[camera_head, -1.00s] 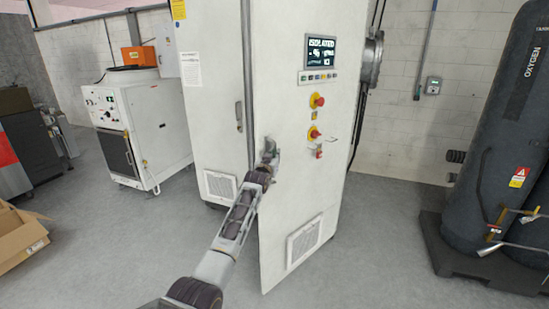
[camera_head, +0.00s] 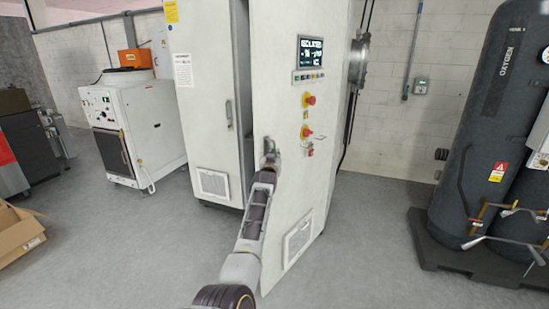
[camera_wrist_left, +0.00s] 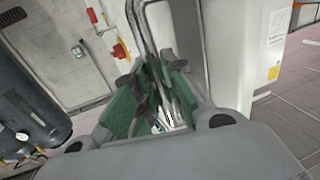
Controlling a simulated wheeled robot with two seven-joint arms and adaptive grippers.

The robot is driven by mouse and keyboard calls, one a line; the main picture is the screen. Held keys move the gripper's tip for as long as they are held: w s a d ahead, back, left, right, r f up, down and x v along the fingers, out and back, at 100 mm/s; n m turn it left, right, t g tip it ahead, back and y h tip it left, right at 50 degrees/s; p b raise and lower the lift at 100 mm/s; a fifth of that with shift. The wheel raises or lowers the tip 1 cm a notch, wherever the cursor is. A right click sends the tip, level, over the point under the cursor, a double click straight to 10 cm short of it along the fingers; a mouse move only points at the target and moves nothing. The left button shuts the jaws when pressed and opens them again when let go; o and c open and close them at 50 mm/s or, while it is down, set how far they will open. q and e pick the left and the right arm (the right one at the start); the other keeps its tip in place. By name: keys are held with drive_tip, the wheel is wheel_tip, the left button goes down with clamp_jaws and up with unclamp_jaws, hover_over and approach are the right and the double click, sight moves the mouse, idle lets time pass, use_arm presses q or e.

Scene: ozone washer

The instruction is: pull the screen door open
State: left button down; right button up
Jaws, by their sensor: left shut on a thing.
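The screen door (camera_head: 290,190) is the tall white cabinet door with a lit display (camera_head: 311,50), and red-and-yellow knobs below it. It stands ajar, with a gap along its left edge. My left gripper (camera_head: 270,158) is at the door's handle near that edge. The left wrist view shows the green-padded fingers (camera_wrist_left: 150,95) closed around the metal handle (camera_wrist_left: 152,35). The fingers hide part of the handle. My right gripper is in neither view.
The neighbouring cabinet door (camera_head: 208,110) is shut, left of the gap. Dark oxygen cylinders (camera_head: 480,120) stand on a base at the right. A white machine (camera_head: 135,130) and a cardboard box (camera_head: 20,235) are at the left. Grey floor in front is clear.

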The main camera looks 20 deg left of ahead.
use_arm(q)
drive_tip(key=shift+r, duration=0.15)
drive_tip(key=c, duration=1.5)
unclamp_jaws()
drive_tip(key=shift+d, duration=0.1)
drive_tip(key=shift+s, duration=0.1)
drive_tip(key=shift+s, duration=0.1)
drive_tip(key=shift+s+d, duration=0.2)
drive_tip(key=shift+s, duration=0.95)
drive_tip(key=shift+s+d, duration=0.25)
drive_tip(key=shift+s, duration=0.9)
drive_tip(key=shift+s+d, duration=0.2)
drive_tip(key=shift+s, duration=0.95)
